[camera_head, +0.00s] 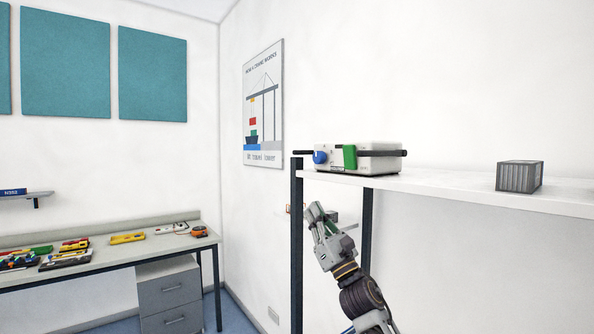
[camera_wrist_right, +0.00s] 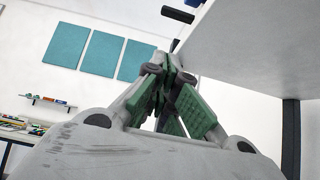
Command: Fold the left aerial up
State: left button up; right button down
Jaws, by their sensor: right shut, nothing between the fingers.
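A white box-shaped device (camera_head: 378,161) with a blue knob (camera_head: 320,157) and a green panel (camera_head: 350,157) stands on the shelf near its left end. Its left aerial (camera_head: 302,152) is a short black rod lying level and sticking out to the left, past the shelf end. A second dark aerial (camera_head: 390,153) lies level along the right side. My right gripper (camera_head: 316,213) is below the shelf, beneath the left aerial and apart from it, pointing up. Its green-padded fingers (camera_wrist_right: 168,75) are shut and empty. A dark rod end (camera_wrist_right: 178,14) shows beyond them. My left gripper is out of view.
The white shelf (camera_head: 450,190) on dark posts (camera_head: 297,250) lies just above my right gripper; its underside (camera_wrist_right: 255,50) fills the wrist view's upper right. A grey ribbed block (camera_head: 519,177) stands farther right. A workbench (camera_head: 100,262) with tools is at the left.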

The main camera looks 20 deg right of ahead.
jog(key=shift+r, duration=0.15)
jog(key=shift+r, duration=0.1)
jog(key=shift+s+d+r+p+x, duration=0.1)
jog(key=shift+s+r+p+x, duration=0.2)
jog(key=shift+p+x, duration=1.3)
jog(key=shift+s+d+r+p+x, duration=0.1)
jog(key=shift+s+r+p+x, duration=0.3)
jog(key=shift+x, duration=2.25)
jog(key=shift+s+r+p+x, duration=0.25)
jog(key=shift+p+x, duration=0.9)
jog(key=shift+x, duration=0.95)
jog(key=shift+w+d, duration=0.1)
jog(key=shift+w, duration=0.1)
